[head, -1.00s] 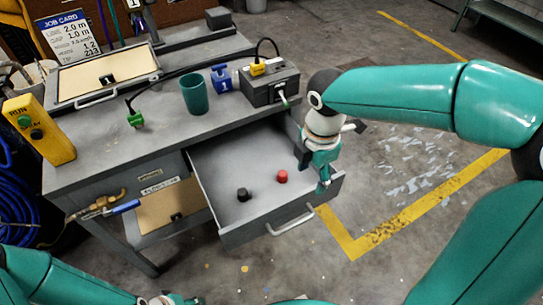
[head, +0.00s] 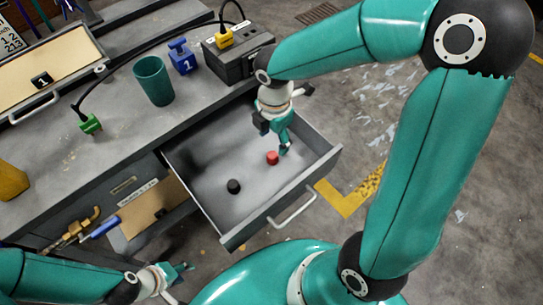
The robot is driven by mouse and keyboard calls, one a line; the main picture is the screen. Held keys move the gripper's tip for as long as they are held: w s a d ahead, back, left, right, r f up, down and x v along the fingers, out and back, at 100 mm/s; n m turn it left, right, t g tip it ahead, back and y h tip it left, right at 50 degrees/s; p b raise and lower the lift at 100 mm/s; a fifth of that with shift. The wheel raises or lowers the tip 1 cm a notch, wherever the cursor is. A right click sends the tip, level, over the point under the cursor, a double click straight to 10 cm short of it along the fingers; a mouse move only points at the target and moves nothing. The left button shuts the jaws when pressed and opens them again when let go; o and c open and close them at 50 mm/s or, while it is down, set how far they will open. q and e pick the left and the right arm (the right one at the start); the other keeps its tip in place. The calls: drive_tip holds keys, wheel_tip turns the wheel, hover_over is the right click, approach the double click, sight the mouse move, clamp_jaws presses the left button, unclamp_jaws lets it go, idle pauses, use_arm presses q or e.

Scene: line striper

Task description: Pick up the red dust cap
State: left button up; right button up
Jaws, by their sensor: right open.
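The red dust cap (head: 272,158) lies on the floor of the open drawer (head: 218,243), toward its right side. A black cap (head: 234,186) lies in the same drawer, to the left and nearer the front. My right gripper (head: 284,149) points down over the drawer, just right of the red cap. It is open and holds nothing; whether a finger touches the cap I cannot tell. My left gripper (head: 184,268) is low at the bottom left, outside the drawer, away from both caps. Its fingers are too small to read.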

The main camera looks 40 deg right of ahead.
sight(272, 154)
wheel_tip(272, 154, down, 8)
drive_tip(key=shift+a+f+b, duration=0.15)
drive_tip(key=shift+b, duration=0.7)
drive_tip(key=shift+c, duration=0.2)
drive_tip(key=shift+w, duration=0.1)
drive_tip(key=c, duration=0.8)
